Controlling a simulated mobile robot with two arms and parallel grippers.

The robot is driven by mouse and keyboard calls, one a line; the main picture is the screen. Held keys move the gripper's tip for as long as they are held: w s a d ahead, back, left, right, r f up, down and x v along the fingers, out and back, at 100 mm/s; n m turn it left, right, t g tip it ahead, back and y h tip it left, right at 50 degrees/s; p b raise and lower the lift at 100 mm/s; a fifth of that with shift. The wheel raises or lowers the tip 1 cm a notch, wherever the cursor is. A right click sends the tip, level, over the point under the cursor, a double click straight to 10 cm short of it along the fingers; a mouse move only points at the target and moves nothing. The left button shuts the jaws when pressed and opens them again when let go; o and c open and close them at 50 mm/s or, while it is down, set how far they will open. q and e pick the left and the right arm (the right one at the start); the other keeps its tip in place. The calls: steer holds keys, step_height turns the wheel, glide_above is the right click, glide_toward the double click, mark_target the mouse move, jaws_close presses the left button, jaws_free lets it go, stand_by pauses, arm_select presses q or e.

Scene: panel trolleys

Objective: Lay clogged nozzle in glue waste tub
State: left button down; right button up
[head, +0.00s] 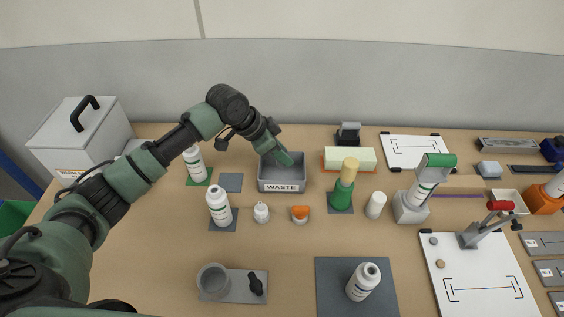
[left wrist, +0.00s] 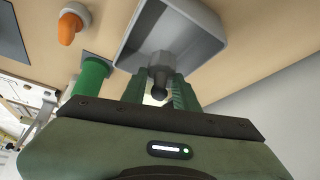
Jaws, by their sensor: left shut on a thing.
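The glue waste tub is a grey open box marked WASTE (head: 282,186), standing near the back of the table. My left gripper (head: 287,161) reaches in from the left, with its green fingers pointing down at the tub's opening. In the left wrist view the gripper (left wrist: 163,92) is shut on a dark grey nozzle (left wrist: 160,72), which shows between the green fingers and overlaps the tub's interior (left wrist: 180,35). The nozzle's exact height over the tub floor cannot be told. In the head view the nozzle is hidden by the fingers. My right gripper is not in view.
A sponge block (head: 350,159) lies behind right.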

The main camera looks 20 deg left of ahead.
mark_target(282, 165)
arm_select(q)
steer(key=shift+f, duration=2.25)
steer(key=c, duration=1.1)
jaws_free()
steer(key=shift+f, duration=0.15)
steer(key=shift+a+r, duration=0.15)
steer(key=shift+r, duration=0.2)
steer(key=b+v, duration=0.1)
steer(key=v, duration=1)
steer(key=shift+s+r, duration=0.15)
steer(key=shift+r, duration=0.15)
